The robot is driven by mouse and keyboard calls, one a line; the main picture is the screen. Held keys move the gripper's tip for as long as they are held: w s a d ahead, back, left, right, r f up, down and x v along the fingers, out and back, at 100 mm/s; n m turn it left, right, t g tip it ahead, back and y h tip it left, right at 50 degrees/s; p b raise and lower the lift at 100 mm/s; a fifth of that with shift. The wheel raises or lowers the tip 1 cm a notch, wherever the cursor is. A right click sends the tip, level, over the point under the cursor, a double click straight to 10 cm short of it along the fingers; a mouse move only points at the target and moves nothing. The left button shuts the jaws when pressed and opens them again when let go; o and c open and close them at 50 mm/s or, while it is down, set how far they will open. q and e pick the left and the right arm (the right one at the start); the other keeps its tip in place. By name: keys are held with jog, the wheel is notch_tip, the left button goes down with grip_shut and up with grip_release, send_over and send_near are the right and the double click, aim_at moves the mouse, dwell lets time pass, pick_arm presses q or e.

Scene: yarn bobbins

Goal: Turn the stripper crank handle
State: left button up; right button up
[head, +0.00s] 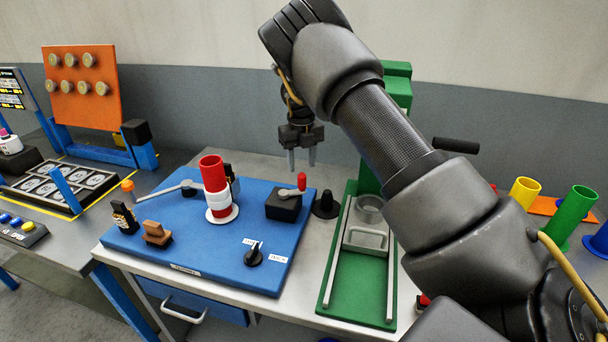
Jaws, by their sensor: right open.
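A green stripper-like machine (345,292) stands at the centre right of the bench. Behind my right arm, a black cylindrical handle (456,145) sticks out to the right of its green column. It looks like the crank handle; its joint to the machine is hidden by my arm. My right gripper (301,160) hangs, fingers down, left of the green column and well apart from the handle. Its two fingers are spread and nothing is between them. My left gripper is not in view.
A blue board (200,255) left of the machine carries a red-and-white bobbin (214,183), a lever with an orange knob (128,186) and a red-tipped switch (301,181). Yellow (523,194) and green (573,217) tubes stand at the right. My right arm covers much of the right side.

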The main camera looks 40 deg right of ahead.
aim_at(301, 176)
jog(key=shift+f+p, duration=0.5)
jog(key=shift+f, duration=2.3)
jog(key=shift+c, duration=0.5)
